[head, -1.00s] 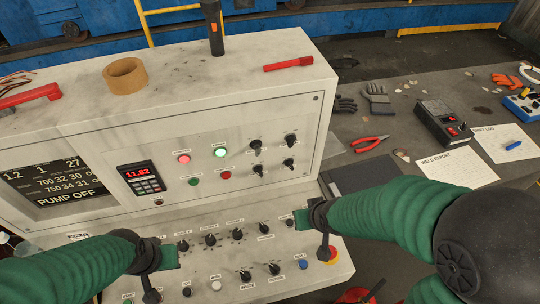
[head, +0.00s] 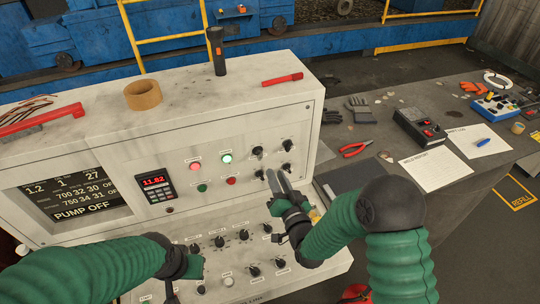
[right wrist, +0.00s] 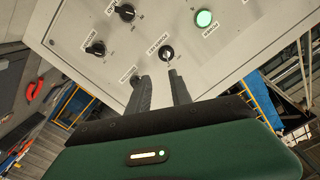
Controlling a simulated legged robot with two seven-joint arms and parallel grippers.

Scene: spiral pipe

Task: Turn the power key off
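The power key (head: 257,152) is a dark round switch on the upright panel, right of the lit green POWER lamp (head: 226,158). In the right wrist view the key switch (right wrist: 166,52) shows a silvery centre beside its label. My right gripper (head: 276,176) is in front of the panel, below and right of the key. In the right wrist view its two fingers (right wrist: 159,78) are apart with nothing between them, the tips just short of the key in the picture. My left gripper (head: 184,275) is low over the sloped panel; its fingers are not clear.
Other black knobs (head: 287,145) sit close to the key; one (right wrist: 135,80) is partly behind a finger in the right wrist view. The sloped panel below carries several knobs (head: 244,236).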

